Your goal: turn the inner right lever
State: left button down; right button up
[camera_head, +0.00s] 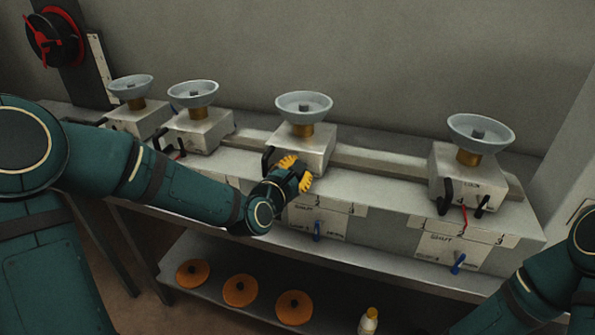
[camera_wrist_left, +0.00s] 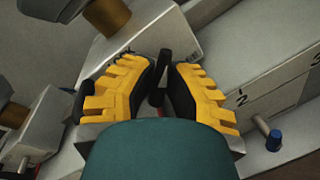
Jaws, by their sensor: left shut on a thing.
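Several grey box units with dish-shaped tops stand in a row on the bench. My left gripper (camera_head: 300,174) is at the front of the inner right unit (camera_head: 303,146), over its right-hand side. In the left wrist view my left gripper (camera_wrist_left: 167,88) is shut on a black lever (camera_wrist_left: 165,63), which stands up between the yellow-padded fingers. The gripper hides this lever in the head view. A black handle (camera_head: 267,160) shows at the left of the same unit. My right gripper is out of view; only part of my right arm shows at the lower right.
The outer right unit (camera_head: 462,180) has black levers and a red part at its front. Blue knobs (camera_head: 317,231) (camera_head: 458,263) sit on the bench front panels. A lower shelf holds orange discs (camera_head: 240,290) and a bottle (camera_head: 369,321). A red reel (camera_head: 55,38) is at the upper left.

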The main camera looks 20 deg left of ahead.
pick_arm(q)
jog(key=n, duration=0.3)
jog(key=shift+a+h, duration=0.1)
jog(key=shift+h, duration=0.3)
jog(key=n+t+p, duration=0.1)
jog(key=n+p, duration=0.1)
jog(key=n, duration=0.2)
jog(key=shift+r+n, duration=0.1)
jog(key=shift+n, duration=0.3)
jog(key=c, duration=1.2)
grip_release()
jog(key=shift+s, duration=0.1)
jog(key=v, duration=0.7)
jog(key=shift+s+a+f, duration=0.2)
jog(key=shift+f, duration=0.05)
